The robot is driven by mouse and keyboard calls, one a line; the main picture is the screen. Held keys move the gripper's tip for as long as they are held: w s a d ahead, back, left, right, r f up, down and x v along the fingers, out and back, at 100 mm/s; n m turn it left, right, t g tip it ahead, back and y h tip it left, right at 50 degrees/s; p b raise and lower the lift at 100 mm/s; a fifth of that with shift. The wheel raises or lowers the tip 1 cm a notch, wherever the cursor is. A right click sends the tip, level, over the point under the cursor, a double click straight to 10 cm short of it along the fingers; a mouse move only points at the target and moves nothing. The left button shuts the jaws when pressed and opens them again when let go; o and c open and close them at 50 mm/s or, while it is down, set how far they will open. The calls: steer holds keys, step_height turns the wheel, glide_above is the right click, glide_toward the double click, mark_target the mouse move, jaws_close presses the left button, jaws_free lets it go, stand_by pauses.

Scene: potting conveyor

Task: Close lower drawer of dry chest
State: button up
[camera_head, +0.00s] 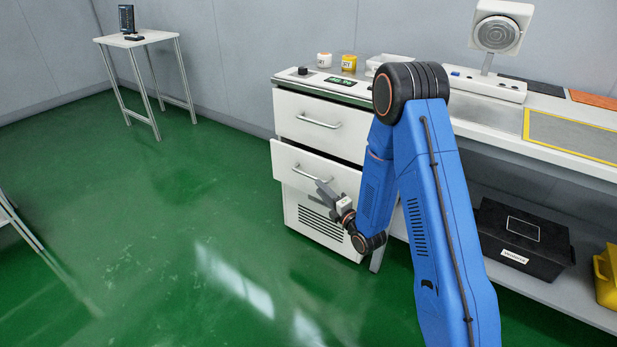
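The white dry chest (285,93) stands at the left end of the bench. Its upper drawer (300,119) looks flush, with a bar handle (318,121). Its lower drawer (290,165) stands out a little from the chest front, its top edge showing a gap below the upper drawer. My gripper (322,187) is in front of the lower drawer, close to the right end of its handle (306,173). I cannot tell whether it touches the handle or drawer front. The fingers are too small to show whether they are open or shut. My blue arm hides the drawer's right side.
A vented panel (320,222) lies below the lower drawer. Jars (349,63) stand on the chest top. A black box (522,240) and a yellow container (606,276) are on the shelf at right. Green floor (190,240) is clear at left, with a small table (135,40) behind.

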mark_target(309, 176)
steer(key=x, duration=0.9)
steer(key=shift+w, duration=0.15)
steer(key=shift+c, duration=0.5)
jaws_close()
